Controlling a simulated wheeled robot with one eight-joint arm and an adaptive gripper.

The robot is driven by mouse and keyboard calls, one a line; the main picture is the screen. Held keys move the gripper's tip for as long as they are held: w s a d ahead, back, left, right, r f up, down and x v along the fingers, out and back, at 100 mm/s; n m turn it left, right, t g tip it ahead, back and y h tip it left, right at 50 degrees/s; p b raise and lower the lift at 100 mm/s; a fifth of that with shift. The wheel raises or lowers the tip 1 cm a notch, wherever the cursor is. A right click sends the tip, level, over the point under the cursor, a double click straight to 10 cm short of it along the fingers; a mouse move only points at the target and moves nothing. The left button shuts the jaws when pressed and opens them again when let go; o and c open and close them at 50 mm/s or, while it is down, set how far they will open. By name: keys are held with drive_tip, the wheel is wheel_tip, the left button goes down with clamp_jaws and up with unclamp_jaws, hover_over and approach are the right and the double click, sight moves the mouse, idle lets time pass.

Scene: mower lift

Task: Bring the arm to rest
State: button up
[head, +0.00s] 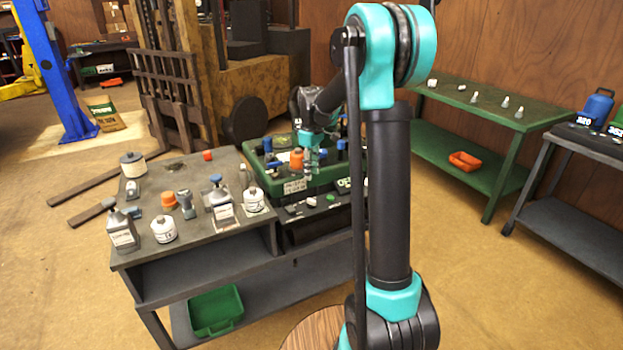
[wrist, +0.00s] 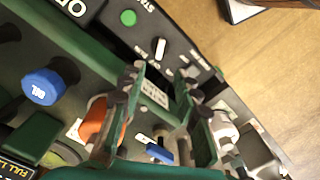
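My arm (head: 388,200) reaches forward, with its upright dark link and teal joints across the middle of the head view. My gripper (head: 311,160) hangs over a green tray-like unit (head: 290,186) and is partly hidden by my own wrist. In the wrist view, my gripper (wrist: 160,88) shows two fingers apart, with nothing visible held between them. An orange-capped item (wrist: 98,122) is beside the left finger. A blue-capped item (wrist: 43,86) lies further left. A dark control panel (wrist: 145,38) with a green button and a white switch is beyond the fingertips.
A grey workbench (head: 150,192) with bottles, jars and caps stands left of the green unit. A forklift (head: 215,80) is behind it. A green table (head: 490,112) with small items is at right, beside a dark cart (head: 585,140). Open floor lies between.

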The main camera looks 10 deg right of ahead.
drive_tip(key=shift+r, duration=0.15)
drive_tip(key=s+d+f+m+t, duration=0.1)
drive_tip(key=s+f+m, duration=0.1)
drive_tip(key=s, duration=0.8)
drive_tip(key=s+d+f+m+t, duration=0.1)
drive_tip(key=s+f+m, duration=0.2)
drive_tip(key=s, duration=0.7)
drive_tip(key=s+d+f+m+t, duration=0.2)
drive_tip(key=s+f+m, duration=0.1)
drive_tip(key=s, duration=0.8)
drive_tip(key=shift+f+m, duration=0.2)
drive_tip(key=shift+m, duration=0.7)
drive_tip(key=shift+w+d, duration=0.1)
